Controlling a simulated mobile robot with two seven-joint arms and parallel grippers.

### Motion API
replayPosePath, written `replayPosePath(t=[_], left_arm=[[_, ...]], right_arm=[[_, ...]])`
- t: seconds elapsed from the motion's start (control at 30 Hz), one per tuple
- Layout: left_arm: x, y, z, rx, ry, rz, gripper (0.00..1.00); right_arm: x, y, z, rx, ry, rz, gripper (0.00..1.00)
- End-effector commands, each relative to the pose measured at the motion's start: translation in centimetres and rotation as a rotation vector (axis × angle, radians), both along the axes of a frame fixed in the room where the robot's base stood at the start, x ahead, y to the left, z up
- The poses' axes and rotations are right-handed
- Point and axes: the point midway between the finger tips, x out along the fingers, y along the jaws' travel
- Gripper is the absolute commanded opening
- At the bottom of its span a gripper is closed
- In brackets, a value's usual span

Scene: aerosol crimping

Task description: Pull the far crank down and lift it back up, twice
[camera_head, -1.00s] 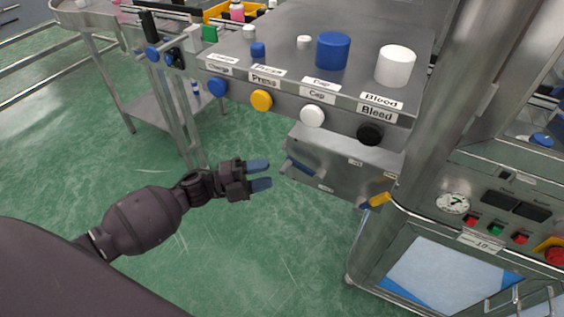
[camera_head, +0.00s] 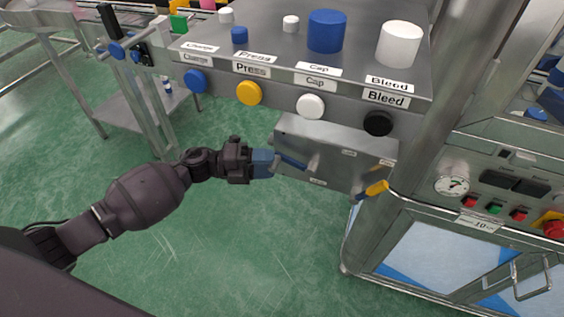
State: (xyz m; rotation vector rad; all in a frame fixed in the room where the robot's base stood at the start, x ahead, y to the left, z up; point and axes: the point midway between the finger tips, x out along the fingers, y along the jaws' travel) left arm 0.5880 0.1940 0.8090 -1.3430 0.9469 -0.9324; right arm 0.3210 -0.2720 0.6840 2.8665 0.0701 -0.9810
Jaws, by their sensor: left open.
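A steel box under the panel carries two crank handles on its front. The far crank has a blue handle (camera_head: 293,161) that tilts slightly down to the right. The near crank has a yellow handle (camera_head: 376,188). My left gripper (camera_head: 267,163) has blue fingertips and is open. Its tips are right at the outer end of the blue handle; one finger hides the other, so I cannot tell whether the handle is between them or touched. My right gripper is out of view.
Above the box is a steel panel with blue (camera_head: 196,81), yellow (camera_head: 249,93), white (camera_head: 310,105) and black (camera_head: 378,123) knobs, the last labelled Bleed. A cabinet with a gauge (camera_head: 452,185) stands at right. Green floor is clear below my left arm.

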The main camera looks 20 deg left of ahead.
Motion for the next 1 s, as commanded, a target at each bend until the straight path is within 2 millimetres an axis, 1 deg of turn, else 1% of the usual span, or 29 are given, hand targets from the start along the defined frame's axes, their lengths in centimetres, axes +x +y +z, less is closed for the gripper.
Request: replayPosePath(t=[0.03, 0.1, 0.2, 0.3, 0.47, 0.67, 0.7, 0.77, 0.8, 0.97, 1.0], left_arm=[[0.3, -0.9, 0.0, -0.003, -0.001, -0.001, 0.45], [0.6, -1.7, 0.0, -0.002, -0.001, -0.001, 0.45], [1.0, -2.8, 0.0, -0.002, -0.001, 0.0, 0.45], [1.2, -3.4, -0.1, -0.001, 0.001, 0.0, 0.45], [1.4, -3.7, -0.1, -0.001, 0.001, 0.001, 0.45], [1.4, -3.8, -0.1, 0.0, 0.001, 0.001, 0.45], [1.4, -3.7, -0.1, 0.0, 0.001, 0.001, 0.42], [1.4, -3.7, -0.1, 0.0, 0.001, 0.001, 0.33], [1.4, -3.7, -0.1, -0.001, 0.001, 0.001, 0.27], [1.4, -3.7, 0.0, -0.001, 0.0, 0.001, 0.02], [1.4, -3.7, 0.0, -0.002, -0.001, 0.0, 0.0]], right_arm=[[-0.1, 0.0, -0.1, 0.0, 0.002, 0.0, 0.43], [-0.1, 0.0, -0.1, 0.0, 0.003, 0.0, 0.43], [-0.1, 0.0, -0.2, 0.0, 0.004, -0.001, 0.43], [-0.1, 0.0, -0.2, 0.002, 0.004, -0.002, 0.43], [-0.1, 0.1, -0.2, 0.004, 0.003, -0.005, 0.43], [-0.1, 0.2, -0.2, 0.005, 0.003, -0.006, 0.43], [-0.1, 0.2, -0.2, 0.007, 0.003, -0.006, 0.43], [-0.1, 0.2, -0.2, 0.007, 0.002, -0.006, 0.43], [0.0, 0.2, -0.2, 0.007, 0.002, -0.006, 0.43], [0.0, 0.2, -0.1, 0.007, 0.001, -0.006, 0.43], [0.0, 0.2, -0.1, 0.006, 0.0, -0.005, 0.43]])
